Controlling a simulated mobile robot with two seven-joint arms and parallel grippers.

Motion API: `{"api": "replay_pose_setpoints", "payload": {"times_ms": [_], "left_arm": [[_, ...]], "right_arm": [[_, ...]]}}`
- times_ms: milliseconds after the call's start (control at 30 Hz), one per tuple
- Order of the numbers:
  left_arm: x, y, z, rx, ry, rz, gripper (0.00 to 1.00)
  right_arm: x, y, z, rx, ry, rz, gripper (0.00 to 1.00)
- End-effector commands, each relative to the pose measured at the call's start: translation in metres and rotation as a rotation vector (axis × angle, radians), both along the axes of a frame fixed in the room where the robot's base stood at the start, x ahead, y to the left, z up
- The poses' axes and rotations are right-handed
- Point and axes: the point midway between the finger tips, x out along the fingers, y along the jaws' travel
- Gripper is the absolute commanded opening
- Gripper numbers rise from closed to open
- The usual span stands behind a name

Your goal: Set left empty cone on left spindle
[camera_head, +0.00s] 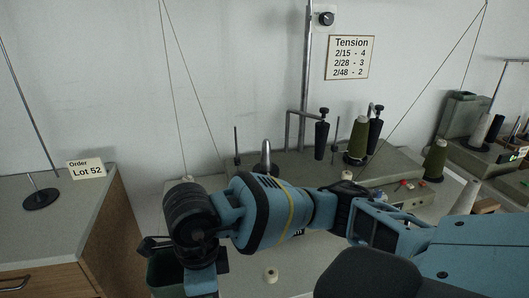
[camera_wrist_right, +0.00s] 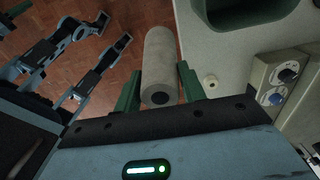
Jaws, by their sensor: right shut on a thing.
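My right gripper (camera_wrist_right: 158,85) is shut on a pale grey empty cone (camera_wrist_right: 160,55), gripping it between two green fingers in the wrist view. The cone is clear of the table, over the floor by its edge. In the head view my right arm reaches across to the left and its wrist (camera_head: 200,270) hangs down; the held cone is hidden there. A thin bare upright pin (camera_head: 237,143), probably the left spindle, stands at the back left of the machine.
A dark green bin (camera_wrist_right: 240,12) stands on the table, beside a small cream spool (camera_wrist_right: 210,81). Green thread cones (camera_head: 357,140) and black tensioners (camera_head: 322,138) stand on the machine. A grey tapered piece (camera_head: 266,156) stands near the pin. Threads run down from above.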

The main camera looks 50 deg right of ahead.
Motion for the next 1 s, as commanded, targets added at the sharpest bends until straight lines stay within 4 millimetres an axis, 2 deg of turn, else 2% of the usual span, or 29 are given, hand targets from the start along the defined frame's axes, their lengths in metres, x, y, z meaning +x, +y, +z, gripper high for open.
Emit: {"api": "replay_pose_setpoints", "payload": {"times_ms": [800,1000], "left_arm": [[0.000,0.000,0.000,0.000,0.000,0.000,0.36],[0.000,0.000,0.000,0.000,0.000,0.000,0.36]], "right_arm": [[-0.009,-0.026,-0.007,-0.004,0.004,1.585,0.08],[-0.012,-0.031,-0.009,-0.004,0.002,1.919,0.08]]}}
